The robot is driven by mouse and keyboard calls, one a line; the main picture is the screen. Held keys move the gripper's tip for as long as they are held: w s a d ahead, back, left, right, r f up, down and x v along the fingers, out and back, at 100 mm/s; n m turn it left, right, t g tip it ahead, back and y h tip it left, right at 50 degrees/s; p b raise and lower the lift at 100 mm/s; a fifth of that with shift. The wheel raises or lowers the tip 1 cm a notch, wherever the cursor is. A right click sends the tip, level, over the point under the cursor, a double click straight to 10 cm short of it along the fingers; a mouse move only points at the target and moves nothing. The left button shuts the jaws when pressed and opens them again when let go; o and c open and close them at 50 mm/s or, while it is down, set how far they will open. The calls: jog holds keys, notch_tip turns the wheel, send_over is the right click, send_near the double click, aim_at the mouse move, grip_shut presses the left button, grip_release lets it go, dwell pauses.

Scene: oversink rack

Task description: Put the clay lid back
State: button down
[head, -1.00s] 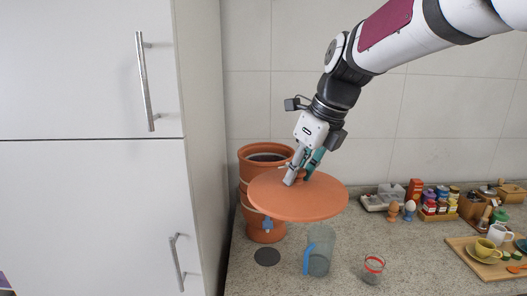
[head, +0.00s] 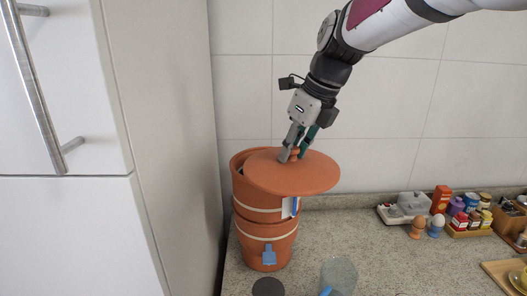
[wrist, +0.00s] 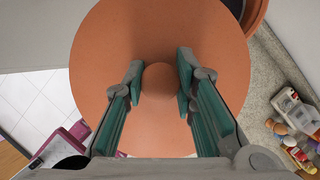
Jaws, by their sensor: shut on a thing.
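The clay lid (head: 292,177) is a round terracotta disc with a small knob on top. My gripper (head: 296,152) is shut on the knob, which shows between both fingers in the wrist view (wrist: 159,80). The clay pot (head: 258,216) stands on the counter at the left, with pale bands and a blue tap. The lid is over the right part of its mouth, off centre to the right, and the left rim and dark opening show. I cannot tell whether the lid touches the rim. In the wrist view part of the pot's rim (wrist: 255,14) shows at the top right.
A tall white cabinet (head: 165,130) stands close to the left of the pot. A clear pitcher (head: 339,274) with a blue handle and a dark round disc (head: 268,287) lie in front. Egg cups, jars and a grey tray (head: 404,211) are at the right. The counter between is clear.

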jog(key=w+a+f, duration=0.2)
jog(key=w, duration=0.4)
jog(key=w+a+f+p, duration=0.1)
jog(key=w+a+f, duration=0.1)
jog(key=w, duration=0.5)
jog(key=shift+a+f, duration=0.35)
jog(key=shift+f, duration=0.1)
jog(key=shift+f, duration=0.1)
jog(key=c, duration=1.3)
grip_release()
